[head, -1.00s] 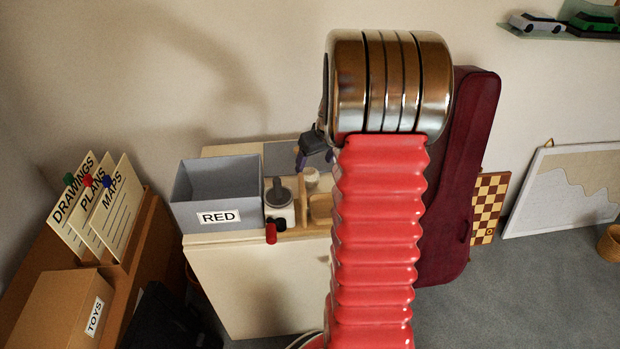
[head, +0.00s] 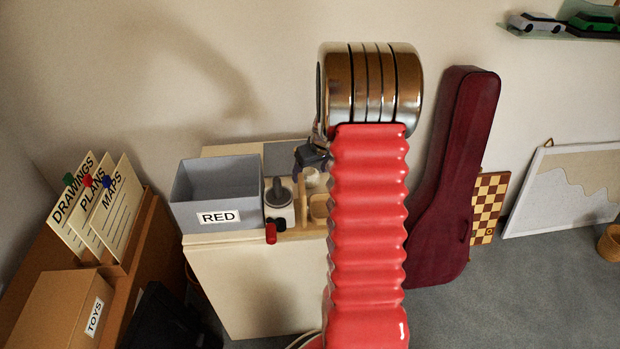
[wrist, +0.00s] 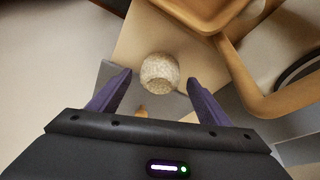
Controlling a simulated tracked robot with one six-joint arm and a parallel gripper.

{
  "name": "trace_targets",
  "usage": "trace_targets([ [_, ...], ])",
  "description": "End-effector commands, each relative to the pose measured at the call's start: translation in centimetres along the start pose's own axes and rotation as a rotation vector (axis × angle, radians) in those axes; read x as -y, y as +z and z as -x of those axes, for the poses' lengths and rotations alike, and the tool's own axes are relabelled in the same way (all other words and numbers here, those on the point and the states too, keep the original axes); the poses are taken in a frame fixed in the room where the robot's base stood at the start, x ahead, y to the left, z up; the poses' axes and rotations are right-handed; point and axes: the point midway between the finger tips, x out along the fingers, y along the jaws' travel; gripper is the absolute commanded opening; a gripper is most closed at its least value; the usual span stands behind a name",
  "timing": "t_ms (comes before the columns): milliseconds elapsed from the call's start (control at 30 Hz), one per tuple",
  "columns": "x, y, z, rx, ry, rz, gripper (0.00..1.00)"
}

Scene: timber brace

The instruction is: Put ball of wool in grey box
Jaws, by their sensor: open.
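The ball of wool (wrist: 159,73) is pale and speckled, and in the wrist view it lies on a light surface just beyond and between my fingertips. In the head view a pale round shape (head: 312,178), likely the same ball, shows just below my gripper (head: 312,155). The grey box (head: 217,190), labelled RED, stands open on the cabinet to the left of my gripper. The bottom of its inside is hidden.
A wooden tray (wrist: 203,14) lies close to the ball. A dark red instrument case (head: 452,185) leans on the wall to the right.

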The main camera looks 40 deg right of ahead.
Motion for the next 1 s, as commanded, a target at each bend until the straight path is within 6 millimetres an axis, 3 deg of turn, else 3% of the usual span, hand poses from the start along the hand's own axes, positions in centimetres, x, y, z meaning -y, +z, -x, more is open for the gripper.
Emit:
trace_targets([
  [133, 0.0, 0.0, -2.0, 0.002, -0.001, 0.000, 0.71],
  [300, 0.0, 0.0, -3.0, 0.001, -0.001, 0.001, 0.71],
  [833, 0.0, -0.1, -3.0, 0.000, 0.000, 0.001, 0.71],
  [1000, 0.0, -0.1, -3.0, 0.000, 0.000, 0.001, 0.60],
])
